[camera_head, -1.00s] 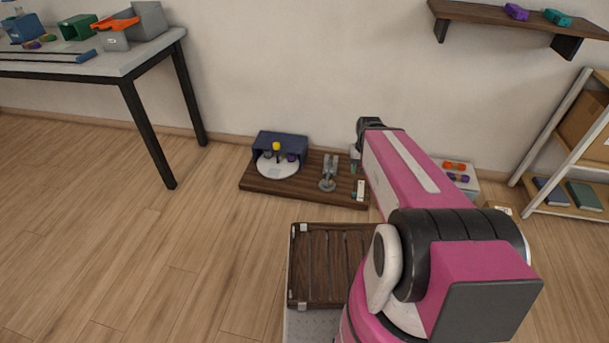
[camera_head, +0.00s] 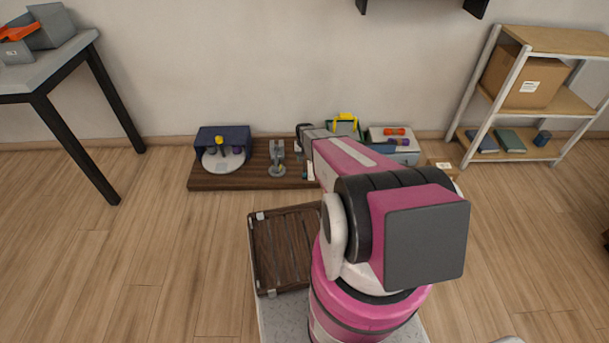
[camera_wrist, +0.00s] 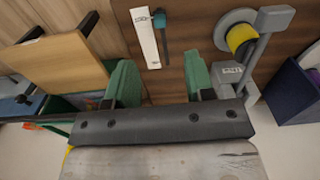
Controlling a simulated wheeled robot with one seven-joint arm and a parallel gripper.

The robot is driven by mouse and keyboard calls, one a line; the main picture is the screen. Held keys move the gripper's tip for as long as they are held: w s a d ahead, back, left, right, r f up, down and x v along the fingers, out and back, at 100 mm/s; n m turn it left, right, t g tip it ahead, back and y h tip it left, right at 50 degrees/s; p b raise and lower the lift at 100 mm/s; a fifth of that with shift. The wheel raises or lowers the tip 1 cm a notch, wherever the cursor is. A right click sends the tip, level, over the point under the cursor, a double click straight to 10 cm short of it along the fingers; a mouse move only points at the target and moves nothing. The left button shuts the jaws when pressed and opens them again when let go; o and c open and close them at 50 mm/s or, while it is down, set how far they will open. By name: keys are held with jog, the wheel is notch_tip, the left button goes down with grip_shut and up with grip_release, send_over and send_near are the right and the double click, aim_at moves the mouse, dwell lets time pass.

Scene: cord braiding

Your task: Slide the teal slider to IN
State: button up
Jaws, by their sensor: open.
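The teal slider (camera_wrist: 160,20) shows in the wrist view beside a white strip (camera_wrist: 146,42) on a dark wooden board. Its wider block is near the far end, with a thin dark teal part reaching toward my gripper. The strip's markings are too small to read. My gripper (camera_wrist: 160,64) is open and empty, with one green-padded finger on either side below the slider, apart from it. In the head view the white strip (camera_head: 309,170) shows just left of my arm, which hides most of the gripper; the slider is not clear there.
A grey bracket with a yellow-and-black spool (camera_wrist: 240,40) stands close right of the fingers. A navy box (camera_wrist: 292,92) is farther right. A tan panel (camera_wrist: 62,62) stands at the left. In the head view, a slatted dark crate (camera_head: 283,250) lies in front of the wooden board (camera_head: 235,180).

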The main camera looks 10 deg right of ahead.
send_near(305, 175)
jog(key=f, duration=0.6)
jog(key=w+f, duration=0.1)
jog(key=f, duration=0.2)
jog(key=shift+f, duration=0.3)
grip_shut()
